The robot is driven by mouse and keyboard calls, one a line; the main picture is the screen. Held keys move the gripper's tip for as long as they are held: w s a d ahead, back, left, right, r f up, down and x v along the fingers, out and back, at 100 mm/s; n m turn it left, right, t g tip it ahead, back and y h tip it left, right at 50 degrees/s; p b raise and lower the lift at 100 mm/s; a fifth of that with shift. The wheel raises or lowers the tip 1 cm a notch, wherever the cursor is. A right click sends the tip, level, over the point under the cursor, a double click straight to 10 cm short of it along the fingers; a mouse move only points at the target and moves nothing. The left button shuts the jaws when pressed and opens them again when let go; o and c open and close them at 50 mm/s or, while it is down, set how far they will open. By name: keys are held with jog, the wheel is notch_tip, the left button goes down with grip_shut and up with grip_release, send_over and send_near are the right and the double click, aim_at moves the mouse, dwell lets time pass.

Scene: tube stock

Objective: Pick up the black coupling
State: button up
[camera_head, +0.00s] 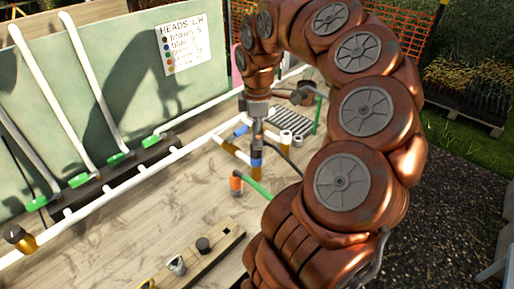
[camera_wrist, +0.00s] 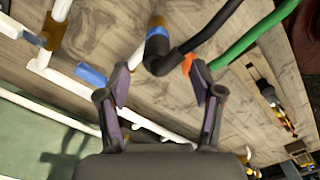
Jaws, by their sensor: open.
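A short black cylinder that looks like the black coupling (camera_head: 203,244) stands on a wooden strip (camera_head: 222,240) at the front of the table. In the wrist view, a small dark piece (camera_wrist: 267,93) on the strip at right appears to be the same thing. My gripper (camera_wrist: 158,72) is open, with its two fingers apart and nothing held. It is over the table's middle, well away from the strip. Past its fingertips, a bent black hose (camera_wrist: 163,62) meets a blue-banded pipe end. In the head view, my gripper (camera_head: 257,142) is partly lost against these pipes.
A grey fitting (camera_head: 177,264) and a yellow-black piece (camera_head: 148,284) share the strip. White pipes with green clips line the back panel. Bare tabletop (camera_head: 150,215) lies at left.

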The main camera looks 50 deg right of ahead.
jog(key=shift+w+d+f+p, duration=0.15)
jog(key=shift+f+p, duration=0.75)
jog(key=shift+f, duration=1.75)
jog(key=c, duration=1.2)
jog(key=shift+c, duration=0.2)
jog(key=shift+r+b, duration=0.75)
jog(key=shift+r, duration=1.05)
jog(key=s+a+r+b, duration=0.1)
jog(key=s+a+b, duration=0.3)
jog(key=s, duration=1)
jog(key=a, duration=0.3)
jog(key=shift+s+r+b, duration=0.2)
jog(key=shift+b, duration=0.2)
jog(key=shift+r, duration=0.1)
